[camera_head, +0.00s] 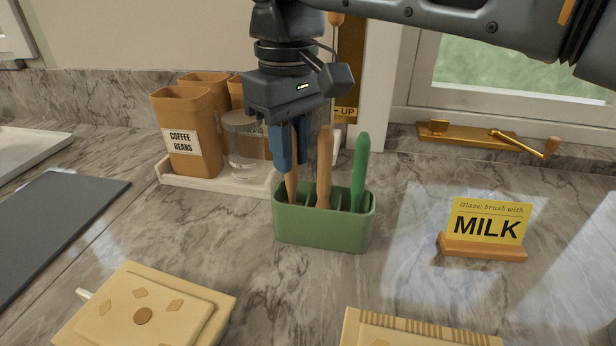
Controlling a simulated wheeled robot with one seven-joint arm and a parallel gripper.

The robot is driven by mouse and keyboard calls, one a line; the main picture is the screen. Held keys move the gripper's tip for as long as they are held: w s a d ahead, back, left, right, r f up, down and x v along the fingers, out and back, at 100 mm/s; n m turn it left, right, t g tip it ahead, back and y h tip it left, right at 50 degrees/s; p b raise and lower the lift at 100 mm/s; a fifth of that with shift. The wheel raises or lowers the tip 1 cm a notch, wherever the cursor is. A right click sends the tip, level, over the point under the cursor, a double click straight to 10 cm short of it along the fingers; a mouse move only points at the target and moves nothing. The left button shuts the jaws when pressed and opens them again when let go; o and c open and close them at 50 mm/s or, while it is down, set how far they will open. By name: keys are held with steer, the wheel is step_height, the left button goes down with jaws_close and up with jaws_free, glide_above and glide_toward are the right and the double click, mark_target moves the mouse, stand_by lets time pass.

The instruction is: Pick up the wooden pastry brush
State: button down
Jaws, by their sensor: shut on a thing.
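A green holder (322,232) with compartments stands on the marble counter. Several handles stand upright in it: a thin wooden handle (292,188) in the left compartment, a thicker wooden handle (324,170) in the middle, and a green handle (360,170) at the right. The lower ends of all are hidden in the holder, so I cannot tell which one is the pastry brush. My gripper (292,162) points down over the left compartment. Its blue fingers are shut on the left wooden handle, which is still in the holder.
A white tray (215,182) with a coffee beans canister (185,135) and a glass jar (246,150) is behind left. A yellow MILK sign (487,222) stands right. A dark slab (50,225) lies left.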

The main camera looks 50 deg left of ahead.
stand_by(0.3)
step_height(320, 180, up, 10)
steer(key=p, duration=1)
stand_by(0.6)
steer(key=shift+s+a, duration=0.1)
steer(key=shift+s, duration=0.05)
stand_by(0.4)
stand_by(1.1)
